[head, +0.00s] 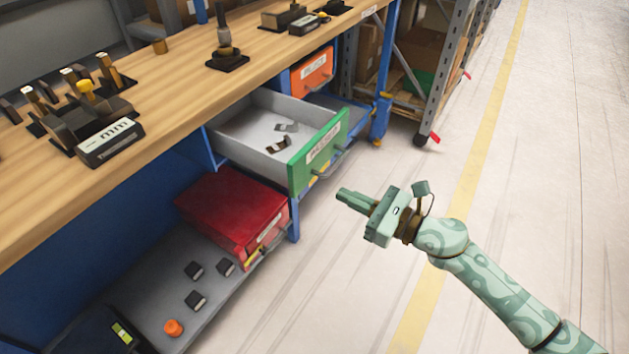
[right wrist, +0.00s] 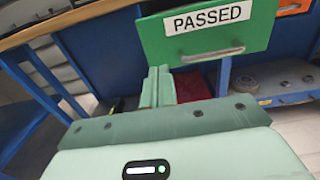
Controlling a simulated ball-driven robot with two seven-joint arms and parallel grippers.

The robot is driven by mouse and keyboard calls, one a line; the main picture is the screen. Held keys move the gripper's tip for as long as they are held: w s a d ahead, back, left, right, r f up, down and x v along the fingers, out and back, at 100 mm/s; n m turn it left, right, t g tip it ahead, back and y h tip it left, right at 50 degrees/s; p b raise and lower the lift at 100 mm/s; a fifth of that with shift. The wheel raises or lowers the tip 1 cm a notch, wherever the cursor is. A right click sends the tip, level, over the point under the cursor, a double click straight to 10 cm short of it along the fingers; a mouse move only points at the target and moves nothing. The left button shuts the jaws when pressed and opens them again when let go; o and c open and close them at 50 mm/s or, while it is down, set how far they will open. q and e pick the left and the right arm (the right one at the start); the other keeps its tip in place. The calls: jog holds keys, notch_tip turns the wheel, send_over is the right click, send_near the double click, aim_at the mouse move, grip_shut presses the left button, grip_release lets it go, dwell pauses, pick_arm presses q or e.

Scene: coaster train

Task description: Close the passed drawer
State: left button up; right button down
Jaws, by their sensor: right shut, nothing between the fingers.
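The green-fronted drawer (head: 320,150) under the workbench is pulled out, its grey inside (head: 245,133) showing two small dark and grey parts. In the right wrist view its green front (right wrist: 165,38) reads PASSED, with a metal bar handle (right wrist: 212,54) below the label. My right gripper (head: 342,194) is shut and empty, in front of the drawer and a little to the right and below its front in the head view. In the right wrist view its fingers (right wrist: 158,86) appear just below the drawer front; I cannot tell that they touch it. My left gripper is not in view.
An orange-fronted drawer (head: 312,70) sits beyond the green one. A red case (head: 225,210) lies on the lower shelf (head: 150,300) with several small black blocks. The wooden bench top (head: 165,95) carries gauges and fixtures. Bare floor (head: 350,290) lies in front.

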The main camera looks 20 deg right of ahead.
aim_at(302, 175)
jog(key=x, duration=0.7)
jog(key=shift+w+a, duration=0.15)
jog(key=shift+w, duration=0.05)
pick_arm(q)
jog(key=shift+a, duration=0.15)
pick_arm(e)
jog(key=shift+w+a, duration=0.3)
